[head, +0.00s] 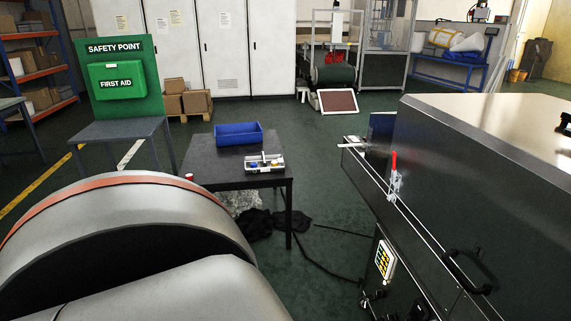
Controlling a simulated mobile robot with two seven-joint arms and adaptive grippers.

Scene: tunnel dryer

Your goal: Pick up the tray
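Two tray-like things stand on a dark table (210,165) left of centre. A blue open bin (238,134) sits towards the table's back. A light grey compartment tray (264,163) with small blue, yellow and dark items lies near its front right corner. The bin and the compartment tray are close together. A white-framed panel with a brown face (337,101) leans low near the floor further back. I cannot tell which of these the task calls the tray. Neither gripper can be made out in the head view.
A large dark metal machine (480,160) fills the right, with a red-handled clamp (393,163) and a yellow-buttoned panel (384,260). A small red-topped can (189,177) is at the table's left edge. Dark cloth (290,221) and cable lie on the floor. The middle floor is open.

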